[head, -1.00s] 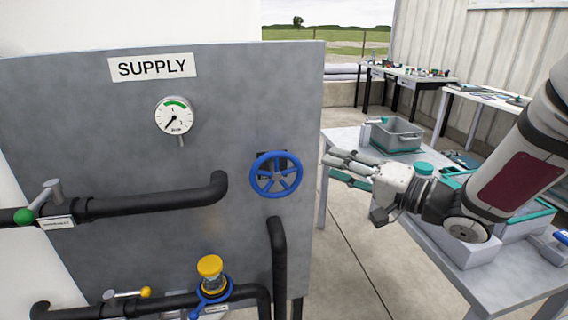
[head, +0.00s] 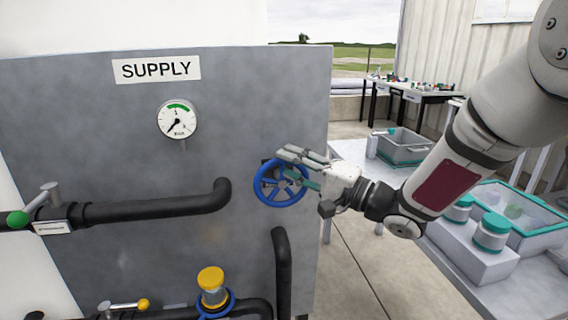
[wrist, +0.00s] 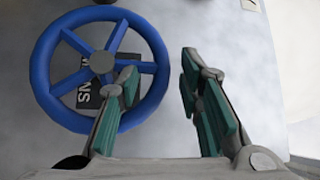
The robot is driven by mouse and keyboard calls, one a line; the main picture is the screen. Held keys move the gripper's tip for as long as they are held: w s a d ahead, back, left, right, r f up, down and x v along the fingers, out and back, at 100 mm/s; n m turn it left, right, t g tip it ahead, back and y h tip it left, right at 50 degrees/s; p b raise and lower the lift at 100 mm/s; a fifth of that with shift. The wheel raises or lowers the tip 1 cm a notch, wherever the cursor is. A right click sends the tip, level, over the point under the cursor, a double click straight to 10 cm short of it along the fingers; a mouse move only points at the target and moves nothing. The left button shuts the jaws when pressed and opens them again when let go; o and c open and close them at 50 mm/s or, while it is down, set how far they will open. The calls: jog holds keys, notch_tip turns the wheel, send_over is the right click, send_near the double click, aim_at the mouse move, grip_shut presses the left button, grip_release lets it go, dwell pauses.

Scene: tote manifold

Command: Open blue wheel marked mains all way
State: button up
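The blue wheel (head: 268,193) is mounted on the grey supply panel, near its right edge. A dark label is partly visible behind its spokes in the wrist view, with only a few letters readable. My gripper (head: 291,167) is in front of the wheel's upper right part in the head view. In the wrist view the wheel (wrist: 43,82) fills the left side. My gripper's fingers (wrist: 160,80) are spread apart there, one overlapping the wheel's right rim and one to the right of it. Nothing is between the fingertips except possibly rim; contact cannot be told.
A pressure gauge (head: 177,119) sits under the SUPPLY sign (head: 157,69), needle low. Black pipes (head: 150,209) run across the panel, with a green-knobbed lever (head: 18,218) at left and a yellow-capped valve (head: 211,280) below. A table with a grey tote (head: 404,149) stands right.

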jog(key=shift+x, duration=1.05)
grip_shut()
jog(key=shift+r+p, duration=0.1)
jog(key=shift+p, duration=0.2)
